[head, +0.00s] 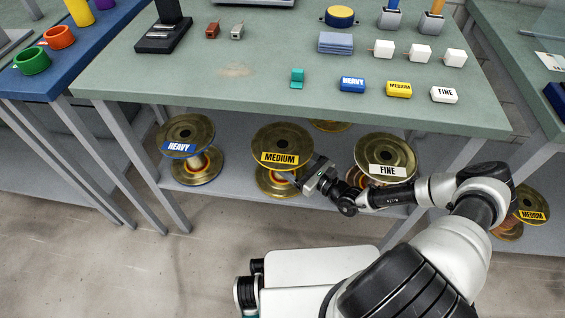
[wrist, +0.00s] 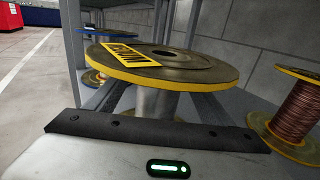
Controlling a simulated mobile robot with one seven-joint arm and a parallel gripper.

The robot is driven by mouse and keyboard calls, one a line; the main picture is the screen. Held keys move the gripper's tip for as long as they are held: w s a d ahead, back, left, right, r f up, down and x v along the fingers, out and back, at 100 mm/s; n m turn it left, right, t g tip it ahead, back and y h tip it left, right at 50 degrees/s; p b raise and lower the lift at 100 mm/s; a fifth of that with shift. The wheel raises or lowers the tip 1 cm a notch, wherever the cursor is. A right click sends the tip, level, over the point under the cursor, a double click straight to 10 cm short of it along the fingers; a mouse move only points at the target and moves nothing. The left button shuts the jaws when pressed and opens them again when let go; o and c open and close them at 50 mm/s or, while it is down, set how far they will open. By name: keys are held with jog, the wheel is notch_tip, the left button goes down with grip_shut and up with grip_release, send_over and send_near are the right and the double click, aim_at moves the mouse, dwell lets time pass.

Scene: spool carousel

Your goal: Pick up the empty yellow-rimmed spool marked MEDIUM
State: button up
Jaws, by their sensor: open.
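A yellow-rimmed spool marked MEDIUM (head: 283,140) stands upright on the lower shelf, between the HEAVY and FINE spools. In the wrist view the yellow-rimmed spool (wrist: 190,66) is close ahead, with a bare grey core below its top flange, so it looks empty. My gripper (head: 300,181) is open, low at the right front of this spool, below its top flange. The dark edge of my gripper (wrist: 150,130) crosses the lower wrist view and hides the spool's lower part. I cannot tell whether it touches the core.
The HEAVY spool (head: 187,132) stands left and the FINE spool (head: 385,152) right, close to my arm. Another MEDIUM spool (head: 533,203) is at far right. A copper-wound, yellow-rimmed spool (wrist: 300,112) stands right in the wrist view. The green tabletop (head: 200,85) overhangs the shelf.

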jog(key=shift+x, duration=0.9)
jog(key=shift+c, duration=0.4)
jog(key=c, duration=1.8)
jog(key=shift+r, duration=0.25)
grip_shut()
